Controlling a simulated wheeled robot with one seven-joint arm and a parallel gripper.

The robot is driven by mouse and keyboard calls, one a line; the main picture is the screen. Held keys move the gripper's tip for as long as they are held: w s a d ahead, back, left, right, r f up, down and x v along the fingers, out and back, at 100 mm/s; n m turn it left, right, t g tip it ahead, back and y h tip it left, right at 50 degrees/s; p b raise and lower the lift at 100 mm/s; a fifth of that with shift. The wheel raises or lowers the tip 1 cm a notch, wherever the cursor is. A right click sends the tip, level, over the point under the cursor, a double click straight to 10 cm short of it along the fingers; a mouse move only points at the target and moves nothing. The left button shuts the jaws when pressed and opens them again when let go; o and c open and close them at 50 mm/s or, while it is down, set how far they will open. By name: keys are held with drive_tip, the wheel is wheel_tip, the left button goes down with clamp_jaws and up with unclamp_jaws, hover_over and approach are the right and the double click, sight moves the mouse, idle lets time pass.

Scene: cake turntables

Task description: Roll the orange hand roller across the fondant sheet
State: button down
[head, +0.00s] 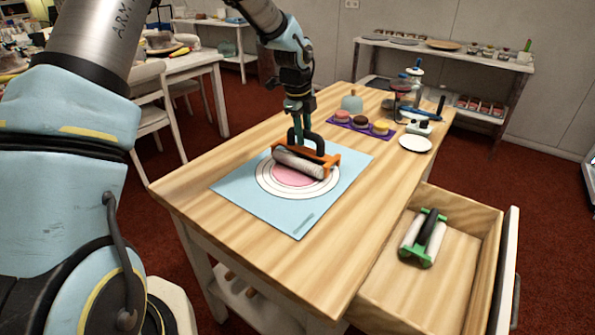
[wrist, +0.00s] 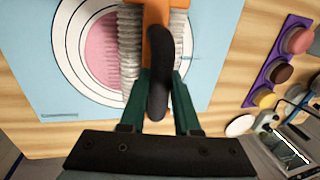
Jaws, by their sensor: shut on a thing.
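The orange hand roller (head: 306,162) has a pale ridged cylinder, an orange frame and a black handle. My gripper (head: 300,128) is shut on its black handle (wrist: 160,72). The roller is over the pink round fondant sheet (head: 291,176), and its cylinder covers the far part of the sheet. In the wrist view the fondant sheet (wrist: 102,52) shows left of the roller. I cannot tell whether the cylinder touches it. The sheet lies at the centre of white rings on a light blue mat (head: 245,190).
A green-framed roller (head: 424,238) lies in the open drawer (head: 400,285) at the right. A purple tray (head: 340,121) with several round cakes, a white plate (head: 415,143) and jars stand at the table's far end. The near wooden tabletop (head: 290,265) is clear.

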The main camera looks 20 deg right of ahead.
drive_tip(key=shift+s+a+f, duration=0.1)
drive_tip(key=shift+s+a, duration=0.35)
drive_tip(key=shift+a, duration=0.4)
drive_tip(key=shift+s+a, duration=0.45)
drive_tip(key=shift+a, duration=0.35)
drive_tip(key=shift+s+a+p, duration=0.2)
drive_tip(key=shift+s+a, duration=0.2)
drive_tip(key=shift+a, duration=0.3)
drive_tip(key=shift+s+a+p, duration=0.15)
drive_tip(key=shift+s+a, duration=0.2)
drive_tip(key=shift+a, duration=0.3)
wheel_tip(320, 180, up, 6)
drive_tip(key=p, duration=0.5)
drive_tip(key=shift+d, duration=0.2)
drive_tip(key=shift+w, duration=0.1)
